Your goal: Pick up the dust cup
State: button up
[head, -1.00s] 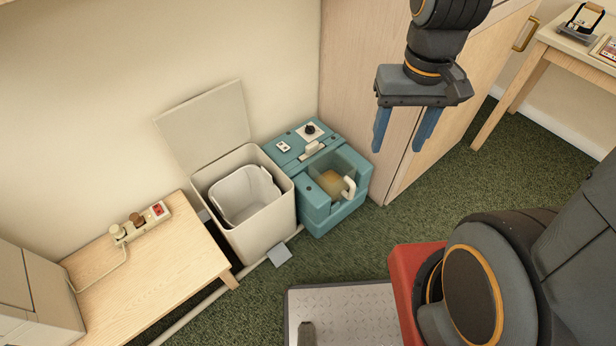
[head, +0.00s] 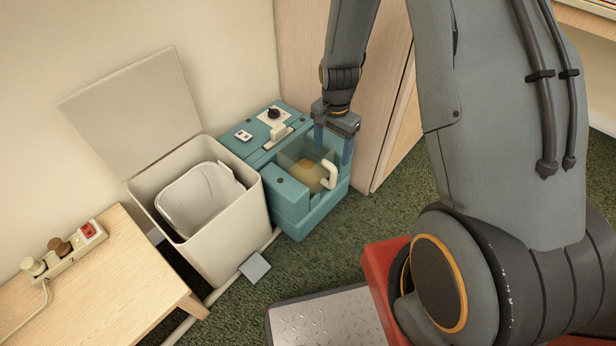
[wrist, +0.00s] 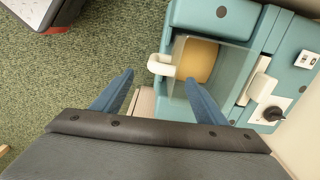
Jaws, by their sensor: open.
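The dust cup (head: 304,168) is a clear bin with a tan layer inside and a cream handle (head: 329,175). It sits in the teal machine (head: 292,216) beside the wall. In the wrist view the cup (wrist: 203,58) and its handle (wrist: 161,65) lie ahead of the fingers. My gripper (head: 333,145) is open and empty, with its blue fingers pointing down over the right side of the machine, near the handle. In the wrist view the gripper (wrist: 160,92) has its fingers apart, the right one overlapping the cup's near edge. I cannot tell whether it touches.
An open-lidded cream bin (head: 224,240) with a grey liner stands left of the machine. A wooden table (head: 120,285) with a power strip (head: 65,252) is at the left. A wooden cabinet (head: 290,50) stands close behind the gripper. Green carpet (head: 330,255) is clear in front of the machine.

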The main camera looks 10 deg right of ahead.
aim_at(330, 166)
jog(key=f, duration=0.2)
jog(key=f+b, duration=0.1)
jog(key=f, duration=0.2)
jog(key=f+b, duration=0.1)
jog(key=f, duration=0.2)
jog(key=shift+w+f, duration=0.15)
jog(key=shift+w, duration=0.1)
jog(key=shift+w+a+f+b, duration=0.15)
jog(key=shift+f+b, duration=0.3)
jog(key=shift+f, duration=0.9)
jog(key=shift+a+f+b, duration=0.1)
jog(key=shift+f+b, duration=0.3)
jog(key=shift+f, duration=0.95)
jog(key=c, duration=1)
